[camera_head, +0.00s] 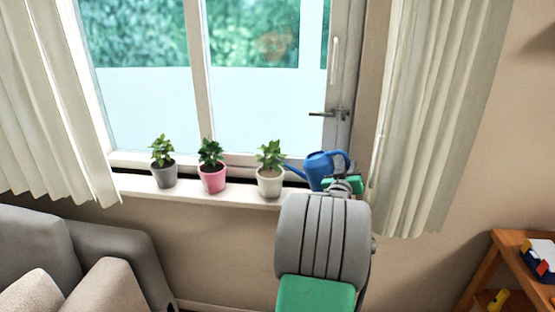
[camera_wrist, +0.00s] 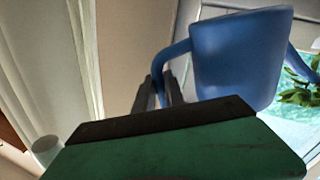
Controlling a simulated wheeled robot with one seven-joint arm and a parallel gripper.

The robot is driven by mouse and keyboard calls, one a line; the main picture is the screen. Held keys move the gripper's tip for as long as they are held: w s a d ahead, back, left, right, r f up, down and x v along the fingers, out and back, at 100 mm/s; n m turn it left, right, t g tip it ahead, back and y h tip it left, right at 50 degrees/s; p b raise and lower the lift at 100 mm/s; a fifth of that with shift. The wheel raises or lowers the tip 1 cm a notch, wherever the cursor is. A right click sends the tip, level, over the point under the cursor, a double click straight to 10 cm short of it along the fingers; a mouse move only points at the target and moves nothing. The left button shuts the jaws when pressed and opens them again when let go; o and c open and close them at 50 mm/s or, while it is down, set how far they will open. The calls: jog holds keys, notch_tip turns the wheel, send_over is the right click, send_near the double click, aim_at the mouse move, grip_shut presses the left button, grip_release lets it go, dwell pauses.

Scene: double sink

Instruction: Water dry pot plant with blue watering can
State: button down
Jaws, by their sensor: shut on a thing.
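Three potted plants stand in a row on the windowsill: a grey pot (camera_head: 164,177), a pink pot (camera_head: 213,180) and a white pot (camera_head: 270,184). Soil in the white pot looks lighter brown, but it is too small to tell which is dry. The blue watering can (camera_head: 317,169) is right of the white pot, its spout pointing left near that plant. In the wrist view the can (camera_wrist: 238,55) is large, with leaves (camera_wrist: 300,92) at the right edge. My gripper (camera_wrist: 163,88) is shut on the can's handle; my arm partly hides it in the head view.
The windowsill (camera_head: 140,186) is narrow, with the window behind it. Curtains hang left (camera_head: 45,110) and right (camera_head: 432,120), the right one close to my gripper. A grey sofa (camera_head: 100,240) is at lower left and a wooden shelf (camera_head: 490,270) at lower right.

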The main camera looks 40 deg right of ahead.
jog(key=shift+r, duration=0.25)
jog(key=shift+a+r+n+p, duration=0.2)
jog(key=shift+r+p, duration=0.05)
jog(key=shift+r, duration=0.2)
jog(key=shift+a+r+n+p, duration=0.15)
jog(key=shift+r+n+p, duration=0.05)
jog(key=shift+r, duration=0.25)
dwell(0.8)
jog(key=shift+w+r+n+p, duration=0.1)
jog(key=shift+r+n+p, duration=0.25)
jog(key=shift+r, duration=0.6)
dwell(0.8)
jog(key=shift+w+a+r+n+p, duration=0.15)
jog(key=shift+r+n, duration=0.1)
jog(key=shift+r, duration=0.25)
jog(key=shift+w+r+n+p, duration=0.1)
jog(key=shift+r+n+p, duration=0.1)
jog(key=shift+r, duration=0.25)
dwell(0.8)
jog(key=shift+w+a+r+n, duration=0.1)
jog(key=shift+w+r+n, duration=0.1)
jog(key=shift+r, duration=0.25)
jog(key=shift+w+r+n, duration=0.1)
jog(key=shift+r+n, duration=0.1)
jog(key=shift+r, duration=0.2)
